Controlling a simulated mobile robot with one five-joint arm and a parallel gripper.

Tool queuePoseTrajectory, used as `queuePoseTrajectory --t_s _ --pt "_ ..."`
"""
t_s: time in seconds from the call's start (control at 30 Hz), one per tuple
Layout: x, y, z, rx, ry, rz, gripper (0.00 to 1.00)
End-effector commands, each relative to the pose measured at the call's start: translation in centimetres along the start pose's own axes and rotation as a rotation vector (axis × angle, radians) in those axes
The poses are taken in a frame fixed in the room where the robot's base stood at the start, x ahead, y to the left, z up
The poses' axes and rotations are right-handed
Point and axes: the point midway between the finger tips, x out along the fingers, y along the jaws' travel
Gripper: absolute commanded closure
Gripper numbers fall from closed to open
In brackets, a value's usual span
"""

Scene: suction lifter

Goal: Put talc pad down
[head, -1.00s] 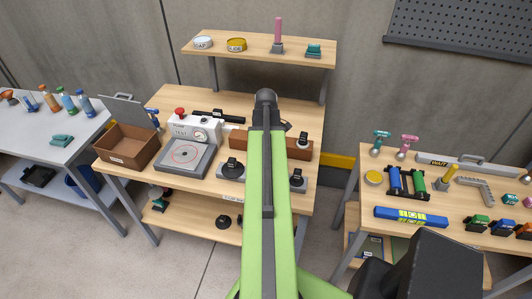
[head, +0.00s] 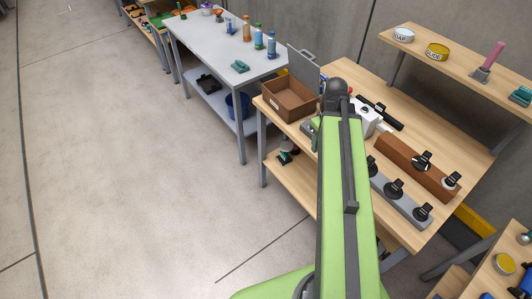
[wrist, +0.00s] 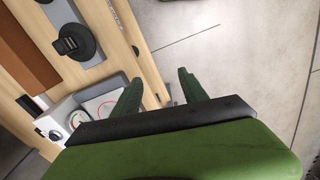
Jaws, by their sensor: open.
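My gripper (wrist: 160,88) shows in the wrist view with its two green fingers apart and nothing between them. It is over the front edge of the wooden bench (wrist: 138,42), with floor to the right. In the head view my arm hides the gripper. I cannot tell which thing is the talc pad. Small teal objects that could be it are on the grey table (head: 239,66), on the upper shelf (head: 521,96) and on the bench's lower shelf (head: 284,157).
A brown open box (head: 290,98) stands at the bench's left end. A white device with a dial (wrist: 76,118) is partly behind my arm in the head view. Black knobs (head: 394,188) line the bench. Several bottles (head: 259,36) stand on the grey table. Floor at left is clear.

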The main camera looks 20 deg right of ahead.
Motion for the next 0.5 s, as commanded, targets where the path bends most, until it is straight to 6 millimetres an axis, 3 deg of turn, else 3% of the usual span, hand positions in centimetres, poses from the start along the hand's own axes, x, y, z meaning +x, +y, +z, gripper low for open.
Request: queuePoseTrajectory --t_s 0.03,0.1,0.2,0.3,0.37,0.5 --pt "0.0 -4.7 -2.0 0.004 -0.001 0.0 0.49" --pt "0.0 -10.5 -4.1 0.039 -0.001 0.0 0.49" --pt "0.0 -17.3 -5.7 0.084 -0.001 0.0 0.49" --pt "0.0 -21.8 -6.3 0.117 -0.001 0.001 0.49" --pt "0.0 -23.4 -6.4 0.129 -0.001 0.001 0.49" --pt "0.0 -24.4 -6.5 0.142 -0.001 0.0 0.49"
